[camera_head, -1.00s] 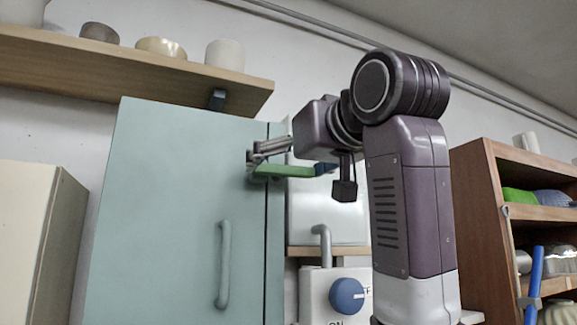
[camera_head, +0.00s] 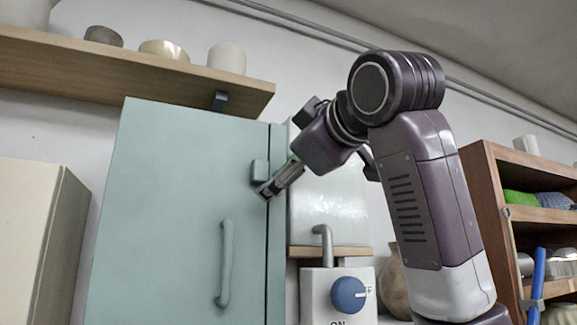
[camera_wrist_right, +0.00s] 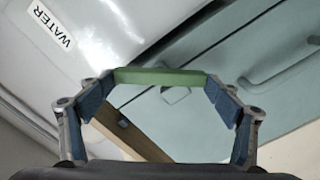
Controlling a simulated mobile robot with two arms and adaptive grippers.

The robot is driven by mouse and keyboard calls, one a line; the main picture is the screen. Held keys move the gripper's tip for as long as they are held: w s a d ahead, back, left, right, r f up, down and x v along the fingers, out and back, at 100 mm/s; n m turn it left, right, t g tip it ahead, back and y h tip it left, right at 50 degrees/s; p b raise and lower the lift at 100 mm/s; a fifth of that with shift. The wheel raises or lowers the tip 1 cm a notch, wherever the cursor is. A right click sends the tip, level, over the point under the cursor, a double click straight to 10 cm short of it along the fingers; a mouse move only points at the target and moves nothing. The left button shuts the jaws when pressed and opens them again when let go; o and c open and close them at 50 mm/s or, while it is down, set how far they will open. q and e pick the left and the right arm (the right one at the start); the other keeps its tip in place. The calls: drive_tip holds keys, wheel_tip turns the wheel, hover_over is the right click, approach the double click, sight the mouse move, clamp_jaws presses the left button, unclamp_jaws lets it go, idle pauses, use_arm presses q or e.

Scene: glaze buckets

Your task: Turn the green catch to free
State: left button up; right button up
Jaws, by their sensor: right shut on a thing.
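The green catch (camera_wrist_right: 160,77) is a flat green bar at the edge of the pale teal cabinet (camera_head: 170,220). In the right wrist view it spans the space between the blue-padded fingers of my right gripper (camera_wrist_right: 162,79), which is shut on it. In the head view this gripper (camera_head: 268,191) points down and left at the cabinet's right edge, and hides nearly all of the catch; only a small green sliver shows. A small teal block (camera_head: 259,172) on the door shows just beside the fingers. My left gripper is not in view.
A vertical handle (camera_head: 224,263) is on the cabinet door. A white box with a blue dial (camera_head: 348,294) and a grey pipe stand to the right below. A wooden shelf (camera_head: 130,66) with pots hangs above; a wooden rack (camera_head: 490,180) stands at right.

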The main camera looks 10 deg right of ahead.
drive_tip(key=shift+f+n+p, duration=0.1)
drive_tip(key=shift+n+p, duration=0.6)
drive_tip(key=shift+n, duration=3.1)
drive_tip(key=o, duration=1.1)
drive_tip(key=shift+w, duration=0.1)
drive_tip(key=s+d, duration=0.2)
drive_tip(key=s, duration=0.9)
drive_tip(key=shift+s, duration=0.4)
drive_tip(key=shift+d, duration=0.1)
drive_tip(key=shift+f, duration=0.15)
